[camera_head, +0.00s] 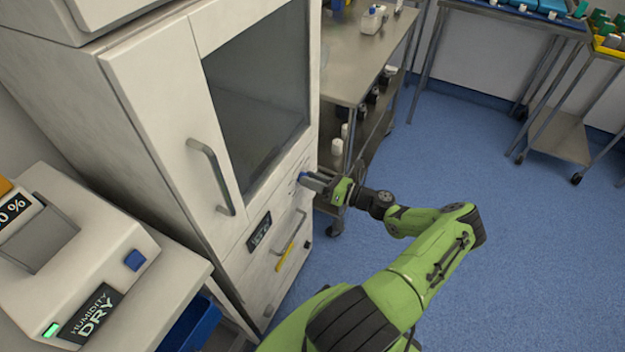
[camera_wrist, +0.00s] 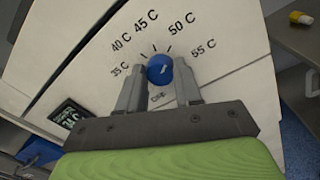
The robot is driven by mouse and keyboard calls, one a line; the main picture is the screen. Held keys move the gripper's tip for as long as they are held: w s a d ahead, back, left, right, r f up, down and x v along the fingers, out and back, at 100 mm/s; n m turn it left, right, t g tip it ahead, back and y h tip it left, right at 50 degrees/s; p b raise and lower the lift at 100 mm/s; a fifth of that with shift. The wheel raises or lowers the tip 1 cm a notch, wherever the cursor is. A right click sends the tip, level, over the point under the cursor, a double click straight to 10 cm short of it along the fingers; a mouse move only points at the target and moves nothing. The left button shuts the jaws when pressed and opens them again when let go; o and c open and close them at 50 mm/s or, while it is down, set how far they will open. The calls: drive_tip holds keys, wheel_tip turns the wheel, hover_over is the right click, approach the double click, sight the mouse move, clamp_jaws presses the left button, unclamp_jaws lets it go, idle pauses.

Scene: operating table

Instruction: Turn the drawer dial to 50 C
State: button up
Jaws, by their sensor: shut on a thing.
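The blue round dial (camera_wrist: 160,69) is on the white cabinet front, with printed marks from 35 C to 55 C fanned around it. A short pale mark shows on the dial's face, tilted up and to the right; I cannot tell exactly which value it points at. My gripper (camera_wrist: 159,84) is shut on the dial, one grey finger on each side. In the head view my gripper (camera_head: 308,181) reaches the right part of the cabinet front (camera_head: 232,262), and only a bit of blue dial shows at its tips.
A door handle (camera_head: 211,176) sticks out at left. A metal cart (camera_head: 345,75) stands close behind my gripper. Blue floor (camera_head: 540,230) at right is free.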

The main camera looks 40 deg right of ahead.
drive_tip(key=shift+f, duration=0.1)
drive_tip(key=o, duration=1)
drive_tip(key=shift+o, duration=0.2)
drive_tip(key=shift+s, duration=0.1)
drive_tip(key=p+v, duration=0.1)
drive_tip(key=v, duration=1.4)
drive_tip(key=shift+s, duration=0.3)
